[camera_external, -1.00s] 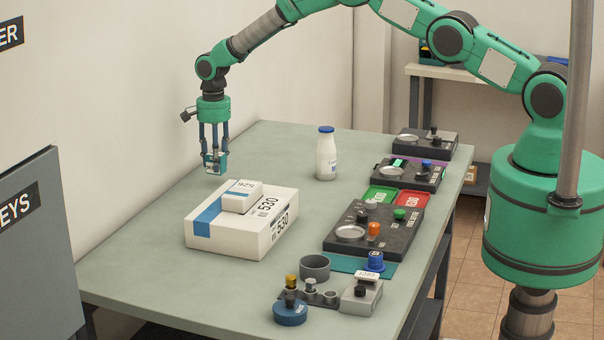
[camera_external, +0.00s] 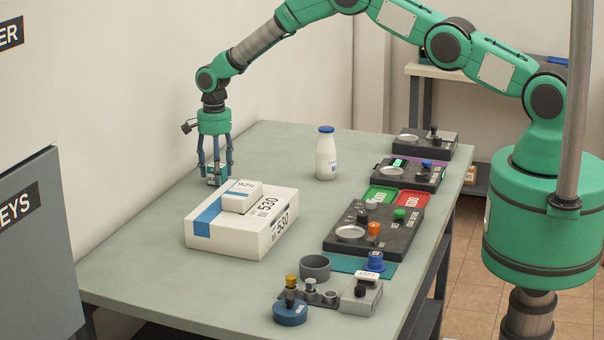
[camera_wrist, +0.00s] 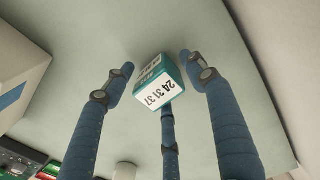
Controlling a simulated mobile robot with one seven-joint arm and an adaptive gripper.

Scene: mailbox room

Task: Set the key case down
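The key case, a small teal block with a white face printed "24 31 37" (camera_wrist: 156,94), shows in the middle of the wrist view. It looks tilted there, and it appears to rest on the table (camera_external: 150,262). In the external view the key case (camera_external: 214,180) is at the table's far left, just behind the large white box, which partly hides it. My gripper (camera_external: 215,172) is above and around it. Its three blue fingers are spread, with gaps visible between the two upper fingertips and the case in the wrist view (camera_wrist: 157,66). The contact underneath is hidden.
A large white parcel (camera_external: 228,238) with a smaller box (camera_external: 242,203) on top stands close in front of my gripper. A white bottle (camera_external: 326,155) stands farther back. Dark device panels (camera_external: 385,245) line the right side. The wall is close on the left.

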